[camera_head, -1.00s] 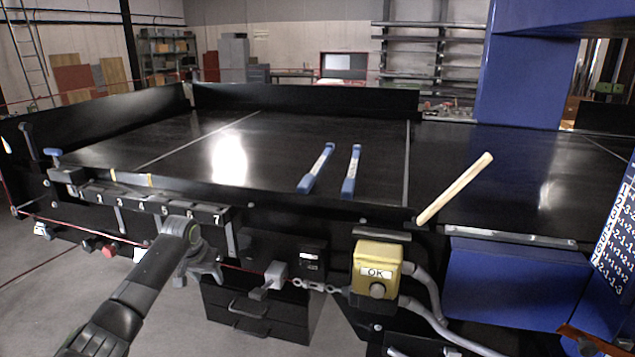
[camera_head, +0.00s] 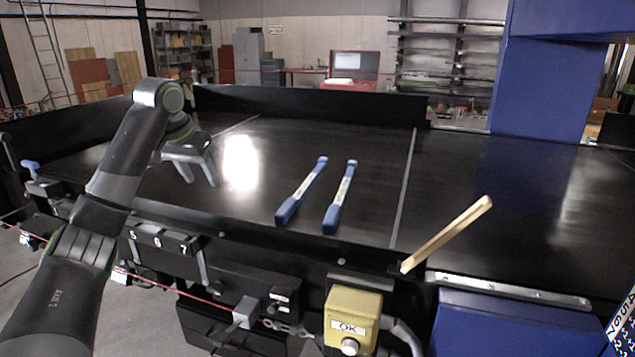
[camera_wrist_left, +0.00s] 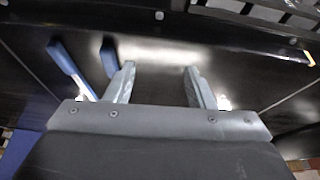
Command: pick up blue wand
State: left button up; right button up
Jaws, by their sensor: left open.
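Two blue wands with white labelled middles lie side by side on the black conveyor belt. The left wand (camera_head: 302,191) and the right wand (camera_head: 340,196) are apart and slant away from the front edge. My left gripper (camera_head: 203,183) is open and empty over the belt, to the left of both wands. In the left wrist view, the open fingers (camera_wrist_left: 160,85) have nothing between them. Two blue wand pieces, one nearer the fingers (camera_wrist_left: 109,60) and one farther left (camera_wrist_left: 68,65), show to the left of them. My right gripper is not in view.
A wooden stick (camera_head: 447,234) rises at a tilt from the front edge, right of the wands. A yellow OK button box (camera_head: 352,306) sits at the front. A low black wall (camera_head: 320,101) bounds the belt's back. The belt around the wands is clear.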

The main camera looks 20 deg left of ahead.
aim_at(286, 212)
jog(key=i+l, duration=0.2)
jog(key=i, duration=0.25)
jog(key=i+l, duration=0.2)
jog(key=i, duration=0.25)
